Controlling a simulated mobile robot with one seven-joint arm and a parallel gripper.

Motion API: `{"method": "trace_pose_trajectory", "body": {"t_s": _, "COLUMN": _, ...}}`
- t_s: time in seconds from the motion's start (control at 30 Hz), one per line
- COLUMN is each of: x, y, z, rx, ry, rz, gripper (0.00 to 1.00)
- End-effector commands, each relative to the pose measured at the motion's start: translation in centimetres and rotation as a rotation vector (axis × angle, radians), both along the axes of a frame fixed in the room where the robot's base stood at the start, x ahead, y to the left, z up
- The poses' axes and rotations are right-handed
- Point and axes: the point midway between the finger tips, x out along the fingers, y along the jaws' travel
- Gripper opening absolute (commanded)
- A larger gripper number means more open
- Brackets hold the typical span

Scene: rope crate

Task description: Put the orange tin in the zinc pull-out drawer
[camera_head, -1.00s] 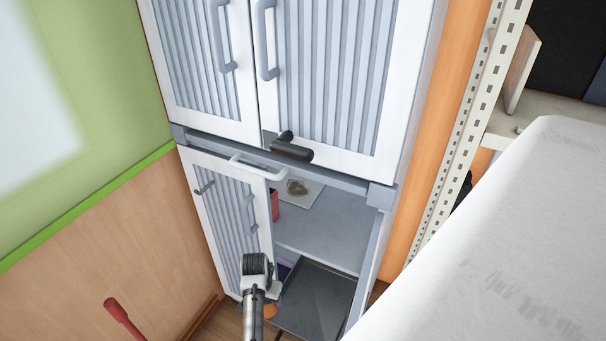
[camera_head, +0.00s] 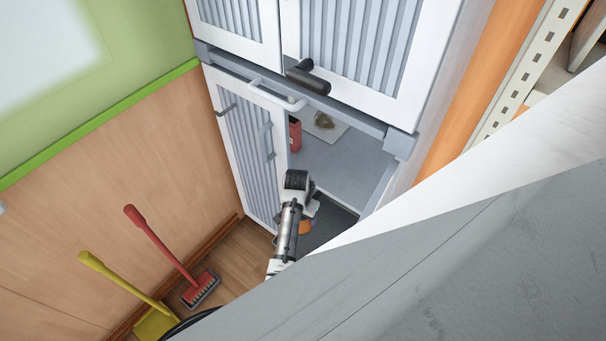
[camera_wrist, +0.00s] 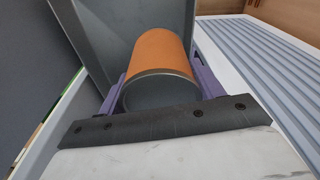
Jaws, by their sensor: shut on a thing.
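The orange tin (camera_wrist: 160,52) is held between the purple fingers of my gripper (camera_wrist: 160,85) in the wrist view, with its metal-rimmed end toward the camera. A bit of the orange tin (camera_head: 306,227) also shows beside my gripper (camera_head: 312,212) in the head view, at the open lower part of the white cabinet. A grey metal tray-like surface with a raised wall (camera_wrist: 108,38), perhaps the zinc drawer, lies behind the tin in the wrist view. A dark flat surface (camera_head: 325,228) shows low inside the cabinet, partly hidden by my arm and the counter.
The cabinet's lower left ribbed door (camera_head: 243,150) is beside my arm. A grey shelf (camera_head: 345,165) above holds a red box (camera_head: 295,134) and a pale board (camera_head: 325,125). A grey-white slab (camera_head: 450,270) covers the lower right. A red brush (camera_head: 165,245) and yellow dustpan (camera_head: 125,290) stand left.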

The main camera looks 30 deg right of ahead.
Motion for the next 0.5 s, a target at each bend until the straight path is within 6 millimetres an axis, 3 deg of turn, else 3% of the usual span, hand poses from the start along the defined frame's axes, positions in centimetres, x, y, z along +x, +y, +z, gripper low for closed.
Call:
{"method": "trace_pose_trajectory", "body": {"t_s": 0.27, "x": -0.1, "y": 0.1, "z": 0.3, "rx": 0.002, "ry": 0.000, "rz": 0.001, "gripper": 0.31}}
{"method": "trace_pose_trajectory", "body": {"t_s": 0.5, "x": -0.1, "y": 0.1, "z": -2.9, "rx": 0.002, "ry": 0.001, "rz": 0.001, "gripper": 0.31}}
